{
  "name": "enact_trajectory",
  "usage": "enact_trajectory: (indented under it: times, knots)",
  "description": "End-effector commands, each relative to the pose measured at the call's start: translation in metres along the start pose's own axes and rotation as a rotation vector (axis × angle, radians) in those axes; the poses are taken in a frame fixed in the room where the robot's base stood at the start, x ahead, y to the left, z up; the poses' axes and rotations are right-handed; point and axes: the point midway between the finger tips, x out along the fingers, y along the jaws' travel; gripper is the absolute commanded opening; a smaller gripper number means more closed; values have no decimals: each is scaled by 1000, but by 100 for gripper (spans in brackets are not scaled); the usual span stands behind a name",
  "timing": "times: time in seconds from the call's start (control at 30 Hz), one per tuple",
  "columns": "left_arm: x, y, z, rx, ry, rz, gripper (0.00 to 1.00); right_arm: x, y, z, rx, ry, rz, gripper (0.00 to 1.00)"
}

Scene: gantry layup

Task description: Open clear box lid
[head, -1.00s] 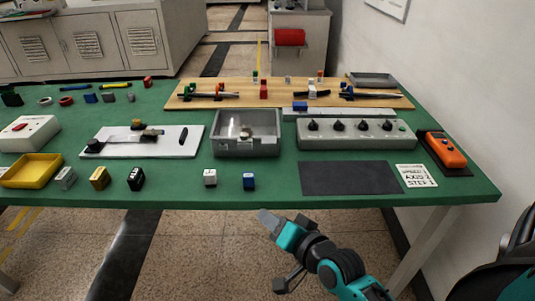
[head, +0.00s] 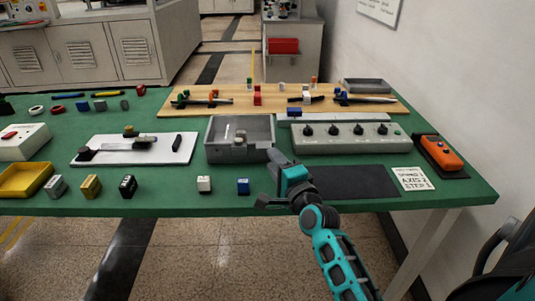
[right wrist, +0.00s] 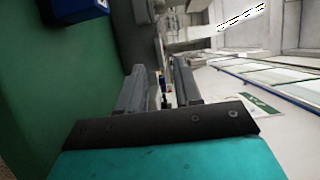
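The grey box (head: 225,155) with its clear top stands near the middle of the green table in the head view. A small pale item (head: 240,136) shows inside it. The clear lid is hard to make out, and I cannot tell whether it is closed. My right gripper (head: 267,181) is at the table's front edge, just right of and in front of the box. It also shows in the right wrist view (right wrist: 162,88), where its fingers are apart with nothing visible held between them. My left gripper is out of view.
A white cube (head: 204,184) and a blue cube (head: 243,187) stand in front of the box. A grey knob panel (head: 340,140) is to its right, with a dark mat (head: 355,182) before it. A white board (head: 170,150) lies to its left.

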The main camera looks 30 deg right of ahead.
Motion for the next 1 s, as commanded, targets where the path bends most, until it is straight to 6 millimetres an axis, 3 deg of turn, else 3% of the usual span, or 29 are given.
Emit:
enact_trajectory:
  times: [0.1, 0.3, 0.7, 1.0]
  knots:
    - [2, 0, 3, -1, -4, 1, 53, 20, 0, 0, 0, 0, -2, 34]
    - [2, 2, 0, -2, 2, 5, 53, 41, 1, 0, -2, 0, 1, 34]
    - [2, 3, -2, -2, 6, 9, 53, 47, 0, 0, -2, -1, 1, 34]
    - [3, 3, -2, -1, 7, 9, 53, 47, 0, 0, -2, -1, 1, 6]
